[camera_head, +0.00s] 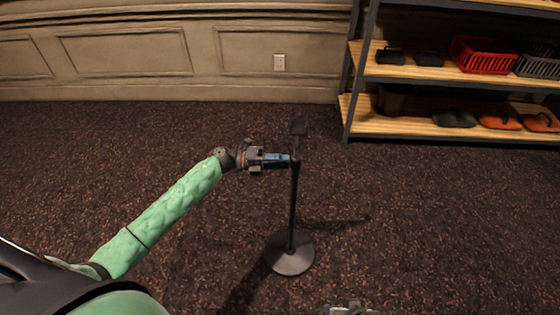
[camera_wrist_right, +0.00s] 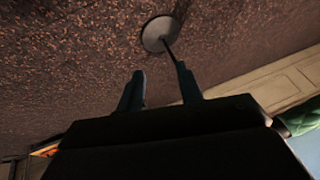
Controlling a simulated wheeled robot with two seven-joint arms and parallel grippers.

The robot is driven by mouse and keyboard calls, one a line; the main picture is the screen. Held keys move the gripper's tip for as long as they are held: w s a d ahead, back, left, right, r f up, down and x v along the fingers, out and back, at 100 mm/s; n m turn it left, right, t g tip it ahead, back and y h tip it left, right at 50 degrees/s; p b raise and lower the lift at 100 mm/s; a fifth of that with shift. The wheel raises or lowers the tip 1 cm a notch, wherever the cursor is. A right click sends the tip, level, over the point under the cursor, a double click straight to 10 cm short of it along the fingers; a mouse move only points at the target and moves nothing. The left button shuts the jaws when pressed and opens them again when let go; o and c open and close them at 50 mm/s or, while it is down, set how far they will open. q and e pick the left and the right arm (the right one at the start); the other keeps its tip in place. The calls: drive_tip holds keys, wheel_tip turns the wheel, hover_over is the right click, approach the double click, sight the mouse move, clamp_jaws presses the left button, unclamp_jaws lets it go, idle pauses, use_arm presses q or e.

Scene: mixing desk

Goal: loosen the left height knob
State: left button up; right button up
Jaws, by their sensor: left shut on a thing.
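A slim dark stand (camera_head: 293,210) stands upright on the carpet, with a round grey base (camera_head: 290,254) and a small dark head (camera_head: 297,127). My left gripper (camera_head: 290,160) reaches in from the left and is shut at the upper part of the pole, below the head. The left height knob is too small to make out and is covered by the fingers. My right gripper (camera_wrist_right: 160,88) is open and empty in the right wrist view, with the stand's base (camera_wrist_right: 160,34) beyond its fingertips. A bit of it shows at the bottom edge of the head view.
A shelf unit (camera_head: 400,126) at the upper right holds a red basket (camera_head: 482,55), a grey basket (camera_head: 540,64) and several pairs of footwear. The carpet around the stand is clear.

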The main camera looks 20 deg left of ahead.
use_arm(q)
drive_tip(key=o, duration=1)
drive_tip(key=b+v, duration=0.1)
drive_tip(key=v, duration=0.7)
drive_tip(key=shift+b, duration=0.35)
use_arm(e)
wheel_tip(320, 180, down, 7)
drive_tip(key=w+t, duration=0.1)
drive_tip(key=shift+a+f, duration=0.15)
drive_tip(key=shift+a, duration=0.2)
use_arm(q)
drive_tip(key=shift+w, duration=0.1)
